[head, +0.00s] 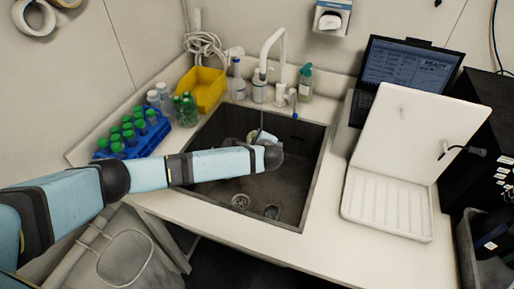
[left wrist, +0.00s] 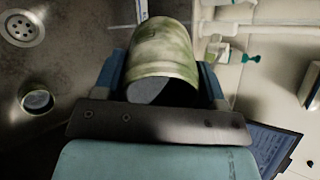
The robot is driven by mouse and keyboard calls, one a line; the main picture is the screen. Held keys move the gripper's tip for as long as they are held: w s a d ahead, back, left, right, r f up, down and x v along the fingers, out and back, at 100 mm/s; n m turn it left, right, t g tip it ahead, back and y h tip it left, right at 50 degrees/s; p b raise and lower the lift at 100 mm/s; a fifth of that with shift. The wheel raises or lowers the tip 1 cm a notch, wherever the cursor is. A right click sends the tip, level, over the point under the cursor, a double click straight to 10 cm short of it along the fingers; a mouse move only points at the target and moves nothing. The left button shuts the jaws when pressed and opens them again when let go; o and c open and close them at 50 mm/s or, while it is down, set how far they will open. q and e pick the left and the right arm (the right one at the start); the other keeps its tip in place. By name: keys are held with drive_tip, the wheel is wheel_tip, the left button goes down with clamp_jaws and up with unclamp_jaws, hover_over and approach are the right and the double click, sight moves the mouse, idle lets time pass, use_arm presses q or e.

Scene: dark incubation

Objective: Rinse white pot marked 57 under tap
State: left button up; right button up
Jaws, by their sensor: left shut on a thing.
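My left gripper (left wrist: 162,72) is shut on a pot (left wrist: 163,45), its fingers on either side of it. The pot is a pale cylinder with green mottled stains, and no number shows on it. In the head view my left arm reaches over the dark sink (head: 210,125), and the gripper (head: 258,137) is inside the sink's outline, below the white tap (head: 263,68). The arm mostly hides the pot there. My right gripper is not in view.
A small round vessel (head: 271,212) lies in the sink beside the drain (head: 240,202). Left of the sink are a blue rack of green-capped tubes (head: 155,138) and a yellow bin (head: 205,88). Bottles stand behind it. A white drying rack (head: 388,205) is to the right.

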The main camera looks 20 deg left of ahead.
use_arm(q)
drive_tip(key=shift+s+t+y+b, duration=0.1)
drive_tip(key=shift+t+y+b, duration=0.2)
drive_tip(key=shift+t+b, duration=0.25)
drive_tip(key=shift+r, duration=0.3)
drive_tip(key=shift+f+t, duration=0.1)
drive_tip(key=shift+t, duration=0.15)
drive_tip(key=shift+d+t+y+b, duration=0.1)
drive_tip(key=shift+t+y+b, duration=0.2)
drive_tip(key=shift+y, duration=0.1)
drive_tip(key=shift+s+t+b, duration=0.1)
drive_tip(key=shift+t+b, duration=0.2)
drive_tip(key=shift+r, duration=0.3)
